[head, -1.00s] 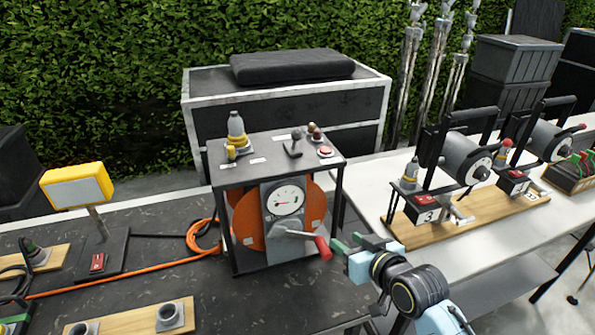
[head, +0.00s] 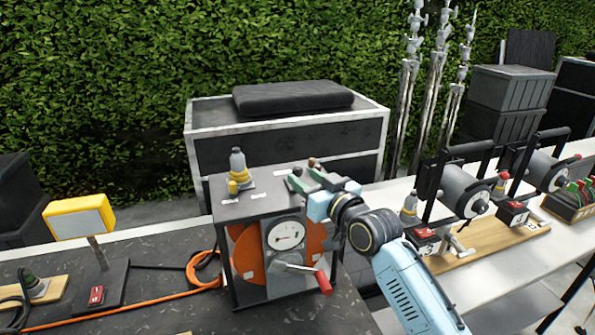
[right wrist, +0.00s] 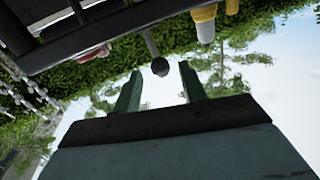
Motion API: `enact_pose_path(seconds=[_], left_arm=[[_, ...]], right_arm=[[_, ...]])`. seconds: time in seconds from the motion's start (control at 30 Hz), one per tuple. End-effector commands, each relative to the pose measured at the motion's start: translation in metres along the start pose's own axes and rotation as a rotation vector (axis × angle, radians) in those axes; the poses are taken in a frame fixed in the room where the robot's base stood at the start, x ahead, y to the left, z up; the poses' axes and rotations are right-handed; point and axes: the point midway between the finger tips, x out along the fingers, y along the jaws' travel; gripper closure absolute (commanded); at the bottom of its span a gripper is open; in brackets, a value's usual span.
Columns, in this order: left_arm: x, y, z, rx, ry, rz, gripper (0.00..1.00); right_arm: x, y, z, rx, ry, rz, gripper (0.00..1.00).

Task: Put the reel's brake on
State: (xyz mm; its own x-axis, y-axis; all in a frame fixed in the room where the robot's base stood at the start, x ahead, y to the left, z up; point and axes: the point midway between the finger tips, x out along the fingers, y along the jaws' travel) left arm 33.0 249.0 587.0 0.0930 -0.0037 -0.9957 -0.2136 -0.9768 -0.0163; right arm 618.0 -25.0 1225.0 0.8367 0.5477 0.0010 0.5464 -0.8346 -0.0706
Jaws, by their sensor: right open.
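The reel has an orange drum (head: 316,238) in a black frame (head: 224,262), with a round dial (head: 286,235) and a red-handled crank (head: 323,284) on its front. A short lever with a dark round knob stands on its top plate. The knob (right wrist: 160,67) shows between the green fingers in the right wrist view. My right gripper (head: 305,178) is open over the top plate, its fingers either side of the knob. I cannot tell whether they touch it. The gripper hides the lever's lower part and the red button beside it. My left gripper is out of view.
A grey and yellow connector (head: 237,165) stands on the top plate's left. A yellow lamp (head: 80,218) and orange cable (head: 150,309) are to the left. Smaller reels (head: 466,190) stand on the white table at right. A black case (head: 290,97) is behind.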

Motion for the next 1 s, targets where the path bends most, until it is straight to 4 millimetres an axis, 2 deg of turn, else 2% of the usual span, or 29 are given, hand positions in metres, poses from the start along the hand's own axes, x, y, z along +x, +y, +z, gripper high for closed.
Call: enact_pose_path(seconds=[0.1, 0.3, 0.73, 1.0], left_arm=[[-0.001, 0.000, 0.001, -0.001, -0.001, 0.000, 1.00], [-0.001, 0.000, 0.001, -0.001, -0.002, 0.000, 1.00], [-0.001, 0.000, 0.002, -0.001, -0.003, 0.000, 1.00], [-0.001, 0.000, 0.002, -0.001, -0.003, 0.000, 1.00]], right_arm=[[0.018, -0.001, -0.001, 0.000, 0.000, -0.001, 0.58], [0.035, -0.001, 0.000, 0.000, -0.001, -0.001, 0.58], [0.041, 0.000, 0.000, 0.000, -0.001, 0.000, 0.58], [0.040, 0.000, 0.001, 0.000, -0.001, 0.000, 0.93]])
